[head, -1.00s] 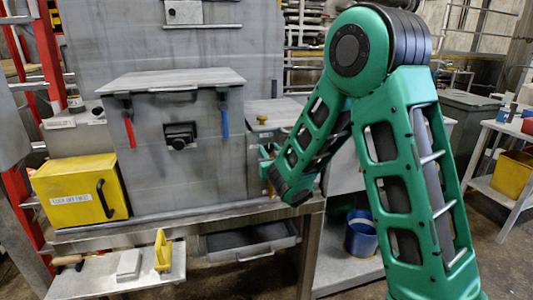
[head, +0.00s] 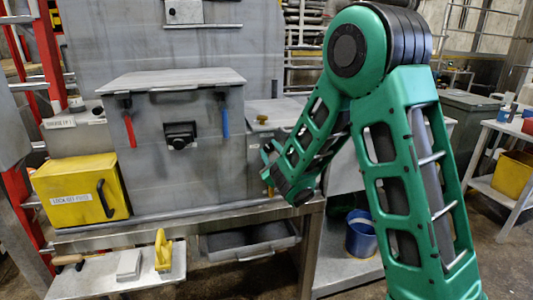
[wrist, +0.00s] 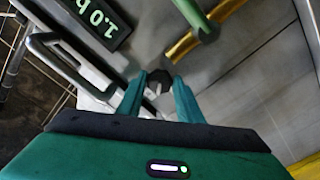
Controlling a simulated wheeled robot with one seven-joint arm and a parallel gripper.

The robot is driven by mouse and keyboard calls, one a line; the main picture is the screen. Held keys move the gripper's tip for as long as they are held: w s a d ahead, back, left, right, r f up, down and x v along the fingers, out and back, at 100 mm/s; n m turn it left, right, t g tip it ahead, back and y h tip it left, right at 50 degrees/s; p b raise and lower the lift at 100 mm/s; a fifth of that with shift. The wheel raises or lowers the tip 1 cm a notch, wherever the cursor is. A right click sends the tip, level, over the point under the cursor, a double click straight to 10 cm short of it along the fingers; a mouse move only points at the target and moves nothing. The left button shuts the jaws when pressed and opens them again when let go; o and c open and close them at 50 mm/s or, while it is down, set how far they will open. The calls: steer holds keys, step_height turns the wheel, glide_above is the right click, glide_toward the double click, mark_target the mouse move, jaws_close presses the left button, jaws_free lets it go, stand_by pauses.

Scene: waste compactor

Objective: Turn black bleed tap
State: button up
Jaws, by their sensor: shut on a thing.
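In the wrist view my gripper (wrist: 160,88) has its two teal fingers on either side of a small black tap (wrist: 160,77), shut on it. A pale strip shows on the tap between the fingers. In the head view my gripper (head: 268,160) is at the right side of the grey compactor body, partly hidden by my arm. The tap cannot be made out in the head view.
Beyond the fingers are a green-handled part (wrist: 205,30) on a brass pipe (wrist: 185,47), a lit display (wrist: 98,18) and a grey bent bar (wrist: 55,45). A yellow box (head: 80,190) and a blue bucket (head: 361,236) stand apart from the gripper.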

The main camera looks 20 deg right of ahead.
steer(key=n, duration=0.4)
steer(key=shift+n, duration=0.3)
steer(key=n, duration=0.4)
steer(key=shift+f, duration=0.1)
steer(key=shift+n, duration=0.3)
steer(key=o, duration=1)
steer(key=shift+o, duration=0.2)
